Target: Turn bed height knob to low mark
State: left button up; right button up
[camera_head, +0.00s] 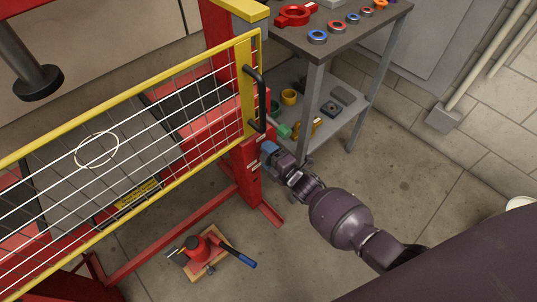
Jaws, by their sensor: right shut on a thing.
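My right gripper (270,151) reaches in from the lower right and is shut at the side of the red press post (247,172). A small blue part shows at the jaws, against the post. The bed height knob is mostly hidden by the jaws, and I cannot make out its pointer or the low mark. My left gripper is not in view.
A yellow-framed wire guard (165,186) with a black handle (257,98) stands left of the gripper. A grey shelved cart (346,42) holding rings and parts stands behind. A red jack (203,248) with a blue-gripped lever lies on the floor. Floor at lower centre is clear.

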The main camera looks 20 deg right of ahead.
jog(key=shift+f+n, duration=0.15)
jog(key=shift+n, duration=0.65)
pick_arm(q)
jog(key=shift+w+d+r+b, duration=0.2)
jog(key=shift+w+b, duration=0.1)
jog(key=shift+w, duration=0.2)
pick_arm(e)
jog(key=shift+n, duration=0.4)
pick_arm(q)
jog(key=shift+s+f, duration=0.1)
pick_arm(e)
jog(key=o, duration=0.9)
